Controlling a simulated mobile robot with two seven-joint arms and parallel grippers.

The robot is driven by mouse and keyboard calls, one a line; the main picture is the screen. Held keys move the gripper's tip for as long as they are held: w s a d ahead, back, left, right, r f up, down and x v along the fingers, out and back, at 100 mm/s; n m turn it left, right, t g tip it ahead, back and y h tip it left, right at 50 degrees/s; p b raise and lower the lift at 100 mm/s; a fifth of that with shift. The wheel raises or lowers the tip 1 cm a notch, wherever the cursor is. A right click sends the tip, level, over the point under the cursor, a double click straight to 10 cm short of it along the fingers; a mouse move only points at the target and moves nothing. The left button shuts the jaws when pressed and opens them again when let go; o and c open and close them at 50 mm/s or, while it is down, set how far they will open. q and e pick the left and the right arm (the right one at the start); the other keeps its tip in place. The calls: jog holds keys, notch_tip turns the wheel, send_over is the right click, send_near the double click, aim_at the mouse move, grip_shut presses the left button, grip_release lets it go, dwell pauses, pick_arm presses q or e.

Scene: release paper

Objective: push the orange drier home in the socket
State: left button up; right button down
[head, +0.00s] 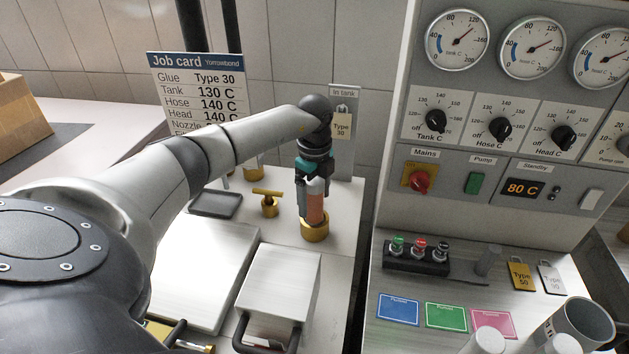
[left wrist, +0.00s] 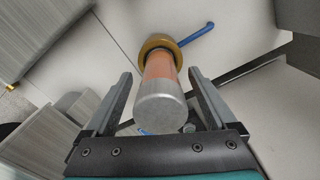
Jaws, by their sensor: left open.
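The orange drier (head: 316,208) stands upright in the brass socket (head: 314,231) on the white worktop. In the left wrist view the drier's grey top cap (left wrist: 161,110) faces the camera, its orange body below it and the brass ring (left wrist: 160,46) around its foot. How deep it sits in the socket I cannot tell. My left gripper (head: 314,185) is above and around the drier's upper part. Its two fingers (left wrist: 160,95) are apart, one on each side of the cap, with gaps showing. My right gripper is not in view.
A brass valve (head: 268,201) and a dark tray (head: 215,204) are left of the socket. A metal box lid (head: 281,275) with a black handle is in front. The control cabinet (head: 480,215) stands to the right. A blue lever (left wrist: 196,33) shows near the socket.

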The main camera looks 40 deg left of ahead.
pick_arm(q)
notch_tip(320, 180, up, 15)
dwell(0.3)
dwell(0.6)
